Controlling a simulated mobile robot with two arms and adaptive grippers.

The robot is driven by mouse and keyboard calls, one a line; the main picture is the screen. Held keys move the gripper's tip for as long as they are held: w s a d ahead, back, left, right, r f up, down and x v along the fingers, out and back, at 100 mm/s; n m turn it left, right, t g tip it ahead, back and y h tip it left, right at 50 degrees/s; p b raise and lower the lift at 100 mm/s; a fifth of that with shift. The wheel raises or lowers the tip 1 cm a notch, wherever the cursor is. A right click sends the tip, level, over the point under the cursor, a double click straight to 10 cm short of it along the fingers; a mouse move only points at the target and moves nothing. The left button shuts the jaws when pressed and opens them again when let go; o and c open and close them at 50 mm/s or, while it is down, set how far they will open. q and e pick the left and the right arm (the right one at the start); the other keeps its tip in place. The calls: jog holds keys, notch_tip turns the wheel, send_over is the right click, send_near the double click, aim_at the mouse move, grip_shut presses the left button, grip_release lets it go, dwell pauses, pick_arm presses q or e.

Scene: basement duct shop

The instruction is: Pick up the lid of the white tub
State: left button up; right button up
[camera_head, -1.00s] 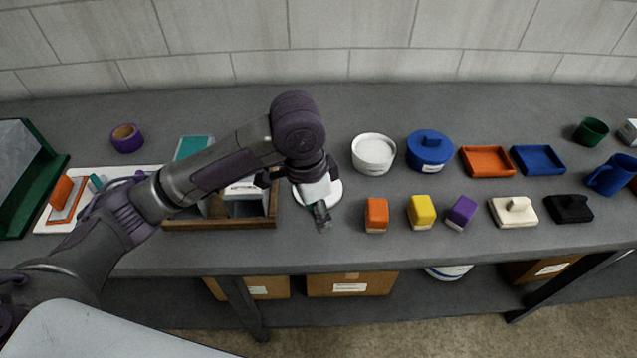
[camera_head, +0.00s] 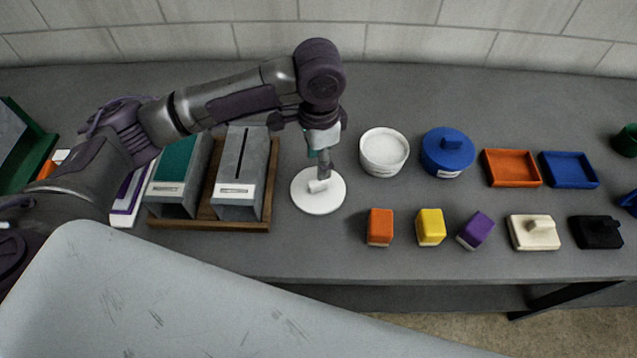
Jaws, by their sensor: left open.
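The white lid (camera_head: 318,197) is a round disc with a small raised knob, lying flat on the grey bench. The white tub (camera_head: 384,157) stands open to its right and a little farther back, with pale contents or a pale inside. My left gripper (camera_head: 322,170) points down just over the lid's knob. It is open and holds nothing; whether its fingertips touch the knob I cannot tell. My right gripper is not in view.
Left of the lid is a wooden tray (camera_head: 212,224) with a teal-topped and a grey slotted box. To the right are a blue lidded tub (camera_head: 447,153), orange (camera_head: 511,168) and blue trays (camera_head: 569,170), and an orange block (camera_head: 380,227) in a row of small items.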

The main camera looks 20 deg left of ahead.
aim_at(318, 182)
pick_arm(q)
notch_tip(318, 182, down, 3)
jog(key=shift+w+r, duration=0.1)
jog(key=shift+r, duration=0.05)
jog(key=shift+w+f, duration=0.1)
jog(key=shift+f, duration=0.2)
jog(key=shift+a+f+p, duration=0.1)
jog(key=shift+f+p, duration=0.3)
jog(key=shift+f, duration=0.3)
jog(key=f, duration=0.2)
jog(key=shift+s+f+p, duration=0.2)
jog(key=shift+f+p, duration=0.1)
jog(key=shift+p, duration=0.05)
jog(key=shift+f, duration=0.65)
grip_shut()
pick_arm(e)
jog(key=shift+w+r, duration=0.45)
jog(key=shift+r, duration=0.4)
